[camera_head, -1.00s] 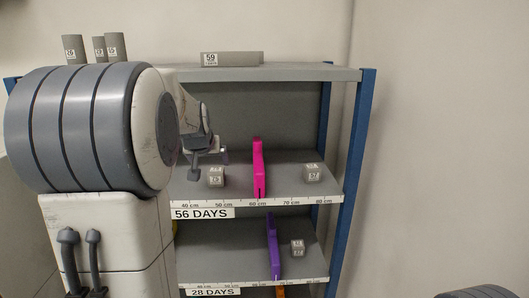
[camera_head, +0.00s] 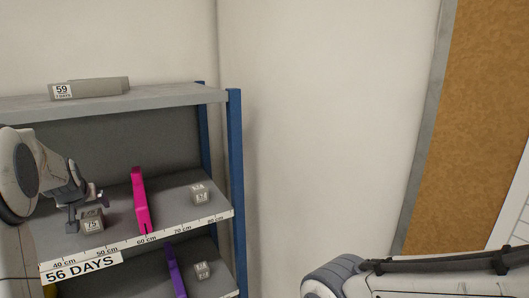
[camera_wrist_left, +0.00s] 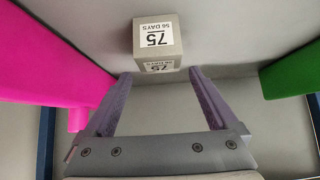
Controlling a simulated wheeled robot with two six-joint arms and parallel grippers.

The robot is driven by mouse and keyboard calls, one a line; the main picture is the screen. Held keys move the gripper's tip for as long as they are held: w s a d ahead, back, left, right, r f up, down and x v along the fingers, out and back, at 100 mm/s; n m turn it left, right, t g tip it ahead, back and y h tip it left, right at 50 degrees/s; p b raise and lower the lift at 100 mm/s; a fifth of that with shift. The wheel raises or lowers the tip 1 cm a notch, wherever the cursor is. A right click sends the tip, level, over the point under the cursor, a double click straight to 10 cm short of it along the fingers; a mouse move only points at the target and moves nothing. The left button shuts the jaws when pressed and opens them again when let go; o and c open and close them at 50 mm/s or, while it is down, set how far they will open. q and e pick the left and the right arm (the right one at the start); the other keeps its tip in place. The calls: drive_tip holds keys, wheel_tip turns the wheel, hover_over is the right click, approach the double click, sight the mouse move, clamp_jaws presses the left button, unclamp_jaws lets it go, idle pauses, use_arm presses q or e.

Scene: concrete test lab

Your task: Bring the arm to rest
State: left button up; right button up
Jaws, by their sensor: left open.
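My left gripper (camera_head: 86,198) is at the shelf rack's middle level, just above and beside a small grey cube (camera_head: 92,221) labelled 75. In the left wrist view its two purple fingers (camera_wrist_left: 160,75) are spread apart with nothing between them. The 75 cube (camera_wrist_left: 158,40) sits on the shelf beyond the fingertips, not gripped. My right arm (camera_head: 410,278) shows at the bottom right of the head view; its gripper is not in view.
A pink divider (camera_head: 139,200) stands right of the 75 cube, with another cube (camera_head: 200,195) beyond it. A green divider (camera_wrist_left: 293,72) shows in the wrist view. A purple divider (camera_head: 175,272) and a cube (camera_head: 202,270) are below. The blue post (camera_head: 236,180) bounds the rack.

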use_arm(q)
drive_tip(key=shift+r, duration=0.25)
